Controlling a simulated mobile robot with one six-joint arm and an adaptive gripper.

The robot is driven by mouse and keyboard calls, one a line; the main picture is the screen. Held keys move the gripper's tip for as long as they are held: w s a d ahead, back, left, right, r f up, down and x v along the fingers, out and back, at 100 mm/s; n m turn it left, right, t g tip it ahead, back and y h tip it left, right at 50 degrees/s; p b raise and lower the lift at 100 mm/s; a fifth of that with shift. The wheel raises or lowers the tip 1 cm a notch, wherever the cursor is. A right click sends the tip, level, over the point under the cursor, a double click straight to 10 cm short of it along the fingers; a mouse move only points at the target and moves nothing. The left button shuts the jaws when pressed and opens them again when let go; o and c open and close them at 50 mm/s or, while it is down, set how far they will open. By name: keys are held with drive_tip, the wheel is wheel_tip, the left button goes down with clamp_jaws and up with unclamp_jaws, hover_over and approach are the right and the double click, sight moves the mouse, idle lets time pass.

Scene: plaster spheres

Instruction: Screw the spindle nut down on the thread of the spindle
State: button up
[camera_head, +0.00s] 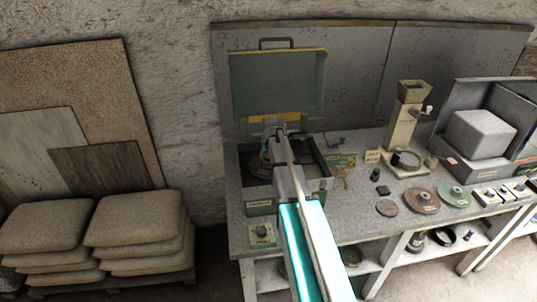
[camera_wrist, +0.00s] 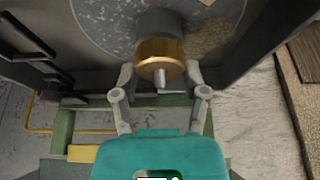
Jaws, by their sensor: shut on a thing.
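The spindle nut (camera_wrist: 160,56) is a brass-coloured ring in the wrist view, seated around the spindle. The spindle's grey tip (camera_wrist: 160,80) sticks out of the nut, and a dark grey collar (camera_wrist: 159,22) lies behind it. My gripper (camera_wrist: 161,68) has one finger on each side of the nut and is shut on it. How far the nut is down the thread cannot be told. In the head view my arm reaches into the open machine housing (camera_head: 330,180) and hides the nut and spindle.
A large grey disc (camera_wrist: 105,20) lies behind the collar, with dark housing walls close on both sides. The raised lid (camera_head: 277,80) stands behind my arm. Discs (camera_head: 422,200), a hopper device (camera_head: 402,125) and small items lie on the bench (camera_head: 345,228) to the right.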

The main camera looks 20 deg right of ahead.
drive_tip(key=m+h, duration=0.1)
drive_tip(key=m, duration=0.2)
drive_tip(key=shift+m, duration=0.4)
drive_tip(key=m+g+h, duration=0.1)
drive_tip(key=m, duration=0.2)
drive_tip(key=shift+m, duration=0.4)
drive_tip(key=m+g+h, duration=0.1)
drive_tip(key=m, duration=0.3)
drive_tip(key=shift+g, duration=0.4)
drive_tip(key=shift+m+g+h, duration=0.3)
drive_tip(key=shift+m+g, duration=0.3)
drive_tip(key=shift+m, duration=1)
drive_tip(key=o, duration=1.4)
drive_tip(key=shift+c, duration=0.2)
drive_tip(key=shift+c, duration=1.4)
